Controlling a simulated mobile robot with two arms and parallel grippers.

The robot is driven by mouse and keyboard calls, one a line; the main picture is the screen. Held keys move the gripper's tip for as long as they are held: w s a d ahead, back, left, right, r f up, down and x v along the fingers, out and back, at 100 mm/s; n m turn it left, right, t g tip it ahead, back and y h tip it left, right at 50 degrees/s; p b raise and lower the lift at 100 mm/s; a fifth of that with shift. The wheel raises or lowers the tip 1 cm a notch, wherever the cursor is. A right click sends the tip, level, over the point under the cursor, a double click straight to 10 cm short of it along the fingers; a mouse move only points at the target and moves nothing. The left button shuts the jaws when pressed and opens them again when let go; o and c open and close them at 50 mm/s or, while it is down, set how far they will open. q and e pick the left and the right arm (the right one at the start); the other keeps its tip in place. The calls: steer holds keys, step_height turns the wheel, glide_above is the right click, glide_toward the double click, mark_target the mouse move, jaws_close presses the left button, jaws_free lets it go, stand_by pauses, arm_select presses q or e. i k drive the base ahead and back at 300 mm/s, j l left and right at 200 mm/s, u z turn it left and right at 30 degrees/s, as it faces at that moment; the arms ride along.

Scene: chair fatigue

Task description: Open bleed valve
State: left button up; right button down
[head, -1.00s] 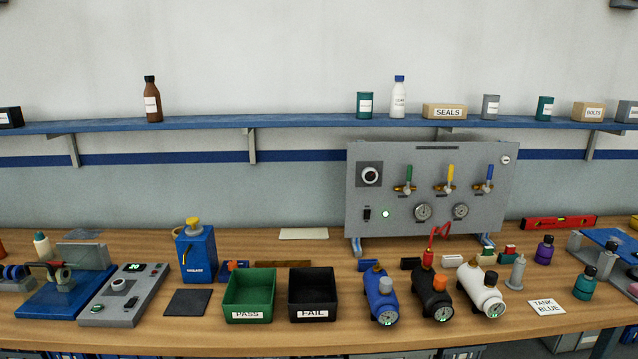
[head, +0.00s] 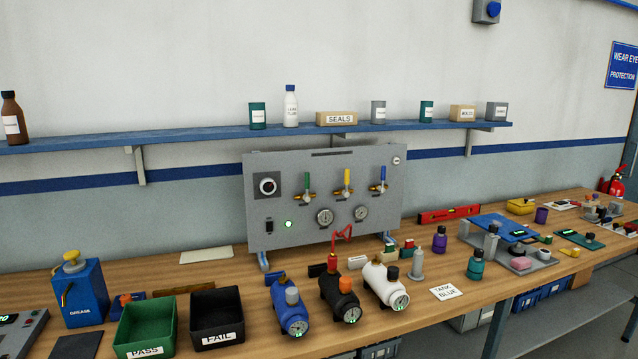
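A grey test panel (head: 290,229) stands at the back of the bench. It carries three brass valves with upright handles: a green handle (head: 307,181), a yellow handle (head: 347,177) and a blue handle (head: 383,173). The small labels under them are unreadable, so I cannot tell which is the bleed valve. Below are two round gauges, a left one (head: 325,217) and a right one (head: 361,213). A dark knob (head: 267,187), a black switch (head: 269,226) and a lit green lamp (head: 289,224) sit on the panel's left. Neither of my grippers is in view.
A blue tank (head: 288,312), a black tank (head: 336,294) and a white tank (head: 382,283) stand before the panel. A red hose (head: 342,234) rises by the black tank. A green PASS bin (head: 146,327) and a black FAIL bin (head: 217,318) are left. A shelf (head: 215,133) runs above.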

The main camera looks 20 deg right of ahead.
mark_target(347, 182)
steer(key=i+l+z, duration=0.2)
steer(key=l, duration=0.3)
steer(key=i+l+z, duration=0.15)
steer(key=i+l, duration=0.25)
